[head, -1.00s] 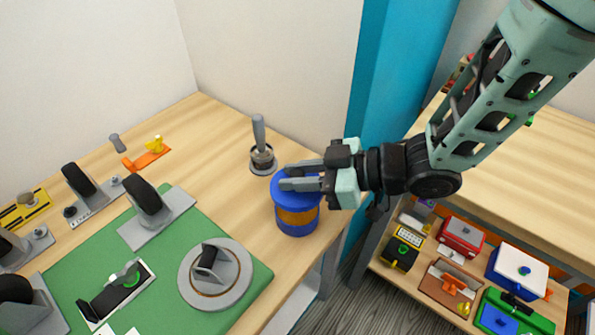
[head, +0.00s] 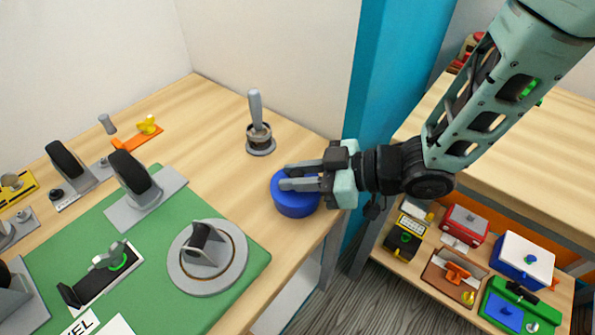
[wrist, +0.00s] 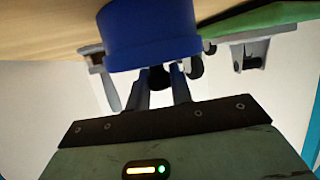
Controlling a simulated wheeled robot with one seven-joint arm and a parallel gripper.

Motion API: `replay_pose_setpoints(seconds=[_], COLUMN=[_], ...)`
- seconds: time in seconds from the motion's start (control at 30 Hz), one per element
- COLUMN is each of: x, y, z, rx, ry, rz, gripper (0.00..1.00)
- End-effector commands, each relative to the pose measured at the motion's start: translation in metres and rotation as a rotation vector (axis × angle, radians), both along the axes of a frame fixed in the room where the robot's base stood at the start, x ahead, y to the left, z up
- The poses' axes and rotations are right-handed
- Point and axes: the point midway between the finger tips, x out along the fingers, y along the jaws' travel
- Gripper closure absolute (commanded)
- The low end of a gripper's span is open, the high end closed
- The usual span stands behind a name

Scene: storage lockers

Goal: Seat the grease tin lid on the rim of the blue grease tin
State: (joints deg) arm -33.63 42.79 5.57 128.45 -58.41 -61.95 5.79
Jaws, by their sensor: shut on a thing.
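The blue grease tin (head: 296,211) stands on the wooden bench near its right edge. The blue grease tin lid (head: 279,183) is on top of it, and no gap shows between them in the head view. In the wrist view, the lid (wrist: 150,58) is a wider band against the tin (wrist: 150,25). I cannot tell whether the lid is fully down all round. My gripper (head: 284,177) comes in from the right and is shut on the lid's dark knob, which the fingers mostly hide in the head view.
A grey-handled plunger tool (head: 257,122) stands behind the tin. A green mat (head: 245,270) with a round grey fixture (head: 207,257) lies to the left. A teal post (head: 392,70) rises behind my arm. A shelf unit with several boxes (head: 520,260) is at right.

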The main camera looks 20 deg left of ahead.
Motion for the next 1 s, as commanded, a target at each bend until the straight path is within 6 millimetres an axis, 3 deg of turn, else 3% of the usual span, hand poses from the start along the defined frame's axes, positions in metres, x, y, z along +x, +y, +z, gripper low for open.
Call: replay_pose_setpoints(seconds=[0.87, 0.9, 0.93, 1.0], x=[-0.0002, -0.0002, -0.0002, -0.0002], y=[0.0002, 0.0002, 0.0002, 0.0001], z=[-0.0046, -0.0046, -0.0046, -0.0045], rx=[0.0, 0.0, 0.0, 0.0], ry=[-0.001, -0.001, -0.001, -0.001], rz=[0.0, 0.0, 0.0, 0.0], gripper=[1.0, 0.75, 0.69, 0.69])
